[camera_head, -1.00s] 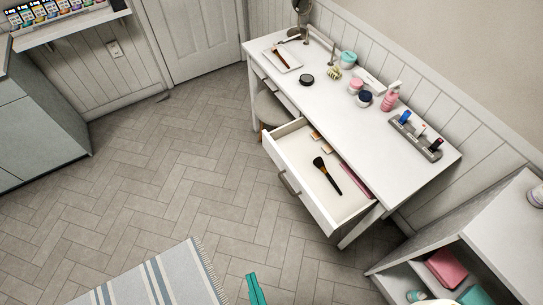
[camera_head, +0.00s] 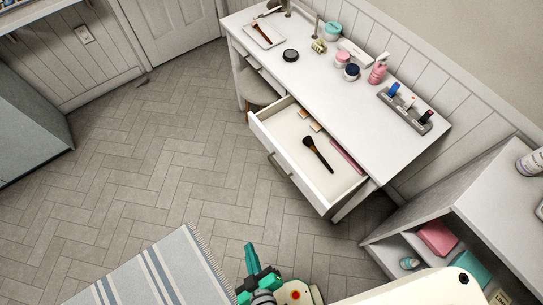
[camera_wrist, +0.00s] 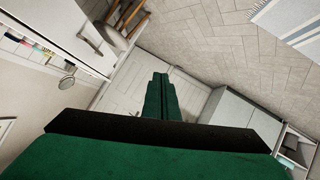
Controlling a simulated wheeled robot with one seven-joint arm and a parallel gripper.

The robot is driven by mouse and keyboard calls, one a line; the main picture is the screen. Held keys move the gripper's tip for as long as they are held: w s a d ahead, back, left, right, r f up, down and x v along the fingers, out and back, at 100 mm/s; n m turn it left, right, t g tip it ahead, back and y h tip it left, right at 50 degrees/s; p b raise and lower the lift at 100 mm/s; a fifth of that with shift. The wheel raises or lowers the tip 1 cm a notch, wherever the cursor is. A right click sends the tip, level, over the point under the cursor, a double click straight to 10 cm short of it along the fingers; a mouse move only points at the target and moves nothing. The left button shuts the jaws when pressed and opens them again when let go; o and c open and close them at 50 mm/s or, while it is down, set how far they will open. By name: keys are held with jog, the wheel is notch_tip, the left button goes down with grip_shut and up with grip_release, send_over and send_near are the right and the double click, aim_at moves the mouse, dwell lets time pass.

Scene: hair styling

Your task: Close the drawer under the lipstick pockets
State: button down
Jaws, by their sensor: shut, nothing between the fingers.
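The white drawer (camera_head: 284,127) stands open at the right end of the white desk, below the grey lipstick holder (camera_head: 404,112) with its several lipsticks. Its front with the bar handle (camera_head: 279,166) faces the lower left. A makeup brush (camera_head: 317,155), small tan items and a pink strip lie inside. My green gripper (camera_head: 250,250) is shut and empty, over the floor at the bottom of the head view, well apart from the drawer. In the wrist view my gripper (camera_wrist: 160,78) points toward the far wall. A handle (camera_wrist: 90,38) shows there at upper left; I cannot tell which drawer it belongs to.
A stool (camera_head: 259,93) is tucked under the desk. A white shelf unit (camera_head: 480,215) stands at lower right, near my arm. A striped rug (camera_head: 150,268) lies at lower left. The tiled floor (camera_head: 185,150) in front of the drawer is clear.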

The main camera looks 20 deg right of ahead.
notch_tip(320, 180, down, 9)
jog(key=w+n+g, duration=0.2)
jog(key=w+n, duration=0.1)
jog(key=n, duration=0.1)
jog(key=n+g+h, duration=0.4)
jog(key=n+h, duration=0.8)
jog(key=h, duration=0.5)
send_near(276, 152)
jog(key=x, duration=0.6)
jog(key=shift+d+r, duration=0.25)
